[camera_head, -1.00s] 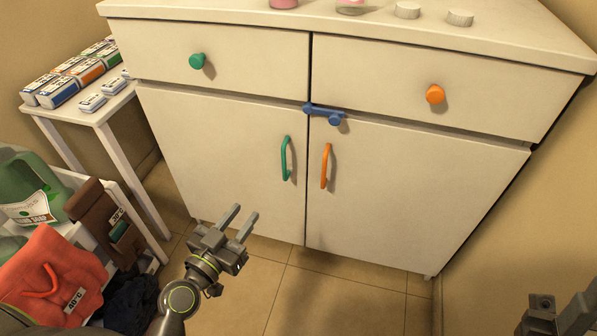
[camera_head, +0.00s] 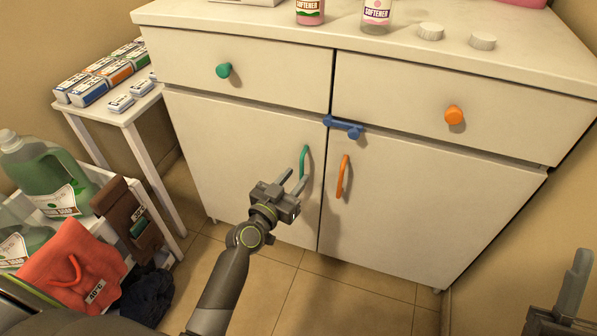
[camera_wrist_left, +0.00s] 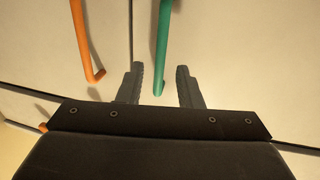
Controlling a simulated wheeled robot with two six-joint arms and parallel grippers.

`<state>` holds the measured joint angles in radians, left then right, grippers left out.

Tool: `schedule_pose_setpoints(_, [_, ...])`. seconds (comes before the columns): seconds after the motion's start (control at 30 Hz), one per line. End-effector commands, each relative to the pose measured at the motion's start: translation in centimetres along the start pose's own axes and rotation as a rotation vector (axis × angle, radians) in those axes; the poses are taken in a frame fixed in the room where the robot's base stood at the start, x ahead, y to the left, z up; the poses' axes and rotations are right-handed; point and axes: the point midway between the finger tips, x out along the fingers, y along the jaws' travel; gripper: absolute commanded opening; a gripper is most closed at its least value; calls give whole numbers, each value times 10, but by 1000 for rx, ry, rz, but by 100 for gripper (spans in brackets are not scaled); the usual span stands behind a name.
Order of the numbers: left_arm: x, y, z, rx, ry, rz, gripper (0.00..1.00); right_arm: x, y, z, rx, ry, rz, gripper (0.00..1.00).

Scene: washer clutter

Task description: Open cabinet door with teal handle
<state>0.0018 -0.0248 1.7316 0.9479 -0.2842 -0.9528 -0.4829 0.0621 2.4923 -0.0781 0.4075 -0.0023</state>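The teal handle (camera_head: 304,162) is a vertical bar on the left lower cabinet door (camera_head: 230,150), which is shut. My left gripper (camera_head: 294,175) is at the lower part of this handle in the head view. In the left wrist view the teal handle (camera_wrist_left: 162,50) runs down between the two open fingers (camera_wrist_left: 160,88), its end near the fingertips. The fingers look apart from the bar, and I cannot tell how far they reach around it. My right gripper (camera_head: 572,295) is partly in view at the lower right corner, away from the cabinet.
A blue latch-like piece (camera_head: 343,126) sits across the top of the gap between the doors. An orange handle (camera_head: 343,177) is on the right door. Floor before the cabinet is clear.

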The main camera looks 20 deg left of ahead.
Motion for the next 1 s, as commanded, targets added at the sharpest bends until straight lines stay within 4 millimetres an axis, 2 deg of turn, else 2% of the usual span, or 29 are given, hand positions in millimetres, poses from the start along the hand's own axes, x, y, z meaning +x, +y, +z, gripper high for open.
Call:
schedule_pose_setpoints(0.2, [22,0,0,-1,0,-1,32,0,1,8,6,-45,3,36])
schedule_pose_setpoints(0.57, [26,0,0,-1,0,-1,32,-1,1,10,7,-54,3,36])
schedule_pose_setpoints(0.8, [25,0,0,-1,0,-1,2,-1,1,10,7,-54,3,36])
schedule_pose_setpoints(1.0, [25,0,0,-1,0,-1,0,-1,1,10,7,-54,3,36])
